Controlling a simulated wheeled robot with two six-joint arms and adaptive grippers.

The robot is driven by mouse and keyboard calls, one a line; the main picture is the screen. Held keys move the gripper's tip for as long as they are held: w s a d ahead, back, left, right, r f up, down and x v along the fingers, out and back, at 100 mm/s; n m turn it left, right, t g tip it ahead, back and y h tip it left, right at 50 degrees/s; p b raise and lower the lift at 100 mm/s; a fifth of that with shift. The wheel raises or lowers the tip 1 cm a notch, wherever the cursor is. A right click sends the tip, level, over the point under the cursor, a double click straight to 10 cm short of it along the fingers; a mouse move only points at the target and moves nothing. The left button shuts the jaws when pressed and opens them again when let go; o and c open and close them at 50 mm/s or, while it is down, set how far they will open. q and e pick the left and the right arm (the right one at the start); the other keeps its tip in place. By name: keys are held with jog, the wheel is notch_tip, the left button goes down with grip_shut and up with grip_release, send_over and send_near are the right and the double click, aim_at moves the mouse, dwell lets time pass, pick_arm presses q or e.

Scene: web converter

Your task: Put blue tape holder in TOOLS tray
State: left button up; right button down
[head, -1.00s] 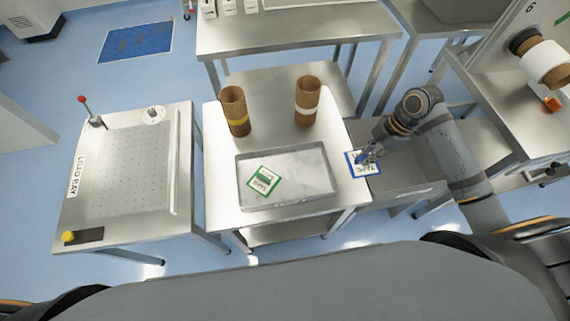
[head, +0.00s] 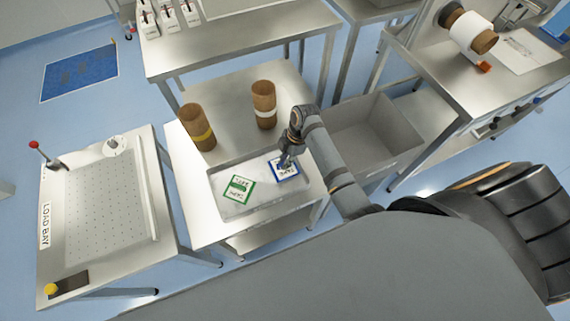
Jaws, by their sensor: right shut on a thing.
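The blue tape holder (head: 289,172), a flat white piece with a blue border and dark lettering, is over the right part of the shallow metal tray (head: 266,193) on the middle table. My right gripper (head: 285,163) is shut on its upper left part and hides some of it. I cannot tell whether the holder touches the tray floor or hangs just above it. A green-bordered tape holder (head: 238,189) lies in the left part of the tray. No TOOLS lettering is readable on the tray. My left gripper is not in view.
Two brown cores, one with a yellow band (head: 197,128) and one with a white band (head: 264,105), stand behind the tray. An open grey bin (head: 375,150) is right of the table. The load bay table (head: 105,205) is at left, with a gap between.

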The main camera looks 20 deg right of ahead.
jog(key=x, duration=0.2)
jog(key=shift+d+f, duration=0.1)
jog(key=shift+f, duration=0.25)
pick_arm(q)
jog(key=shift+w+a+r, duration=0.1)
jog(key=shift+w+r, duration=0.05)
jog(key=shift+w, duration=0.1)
pick_arm(e)
jog(key=shift+d+f, duration=0.1)
jog(key=shift+f, duration=0.1)
jog(key=shift+f, duration=0.1)
jog(key=c, duration=1.4)
grip_release()
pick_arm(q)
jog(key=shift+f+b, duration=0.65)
pick_arm(e)
jog(key=v, duration=1.2)
jog(key=shift+s, duration=0.1)
